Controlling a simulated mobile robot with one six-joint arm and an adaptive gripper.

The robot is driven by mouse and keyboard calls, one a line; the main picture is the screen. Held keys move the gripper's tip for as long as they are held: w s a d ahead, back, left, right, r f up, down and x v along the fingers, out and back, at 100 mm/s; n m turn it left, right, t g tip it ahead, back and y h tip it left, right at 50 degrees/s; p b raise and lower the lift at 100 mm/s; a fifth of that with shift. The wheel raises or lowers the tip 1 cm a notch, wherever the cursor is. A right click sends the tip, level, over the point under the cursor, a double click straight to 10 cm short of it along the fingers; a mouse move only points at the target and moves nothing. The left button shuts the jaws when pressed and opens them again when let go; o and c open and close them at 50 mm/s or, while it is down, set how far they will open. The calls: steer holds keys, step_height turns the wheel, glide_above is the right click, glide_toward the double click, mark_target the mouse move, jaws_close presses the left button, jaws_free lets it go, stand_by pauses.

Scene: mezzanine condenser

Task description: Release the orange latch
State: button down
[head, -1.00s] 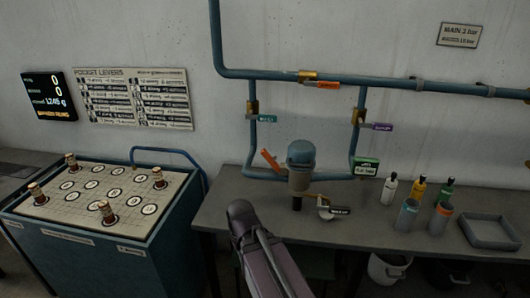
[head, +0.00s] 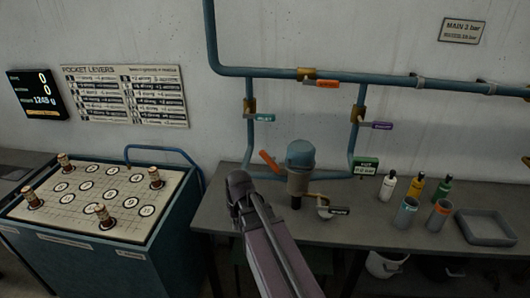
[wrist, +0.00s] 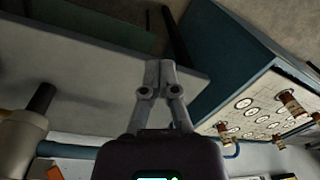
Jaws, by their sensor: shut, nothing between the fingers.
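The orange latch (head: 269,161) is a short slanted bar at the left side of a vessel with a blue domed cap (head: 300,154) and brownish body, standing on the grey bench. In the wrist view, a small orange patch (wrist: 54,173) shows at the bottom left, by the vessel's pale body (wrist: 18,135); it looks like the latch. My gripper (wrist: 160,65) is shut and empty in the wrist view, with its fingertips together and clear of the vessel. In the head view only my arm shows, in front of the bench and left of the vessel; the fingers are hidden.
A cabinet (head: 140,262) with several pegs on its top stands left, with a blue rail (head: 165,149) behind. Blue pipes with tagged valves run above the bench (head: 385,222). Bottles, cups and a grey tray (head: 487,228) stand right of the vessel.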

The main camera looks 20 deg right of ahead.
steer(key=w+d+r+m+t+y+p, duration=0.1)
steer(key=w+d+r+m+y+p, duration=0.15)
steer(key=w+d+r+p, duration=0.9)
steer(key=m+t+y+p, duration=0.1)
steer(key=m+t+p, duration=0.15)
steer(key=p, duration=0.45)
glide_toward(266, 154)
steer(key=shift+w+d+r+g, duration=0.1)
steer(key=shift+d+r+g, duration=0.15)
steer(key=shift+r, duration=0.35)
steer(key=shift+w+d+r+g, duration=0.1)
steer(key=shift+d+r, duration=0.15)
steer(key=shift+r, duration=0.4)
steer(key=shift+f, duration=0.1)
steer(key=b+x, duration=1.2)
steer(key=x, duration=0.1)
steer(key=shift+a+f+b, duration=0.15)
steer(key=shift+f+b, duration=0.2)
steer(key=shift+f, duration=0.05)
steer(key=shift+w, duration=0.1)
steer(key=shift+f+m, duration=0.1)
steer(key=shift+m, duration=0.2)
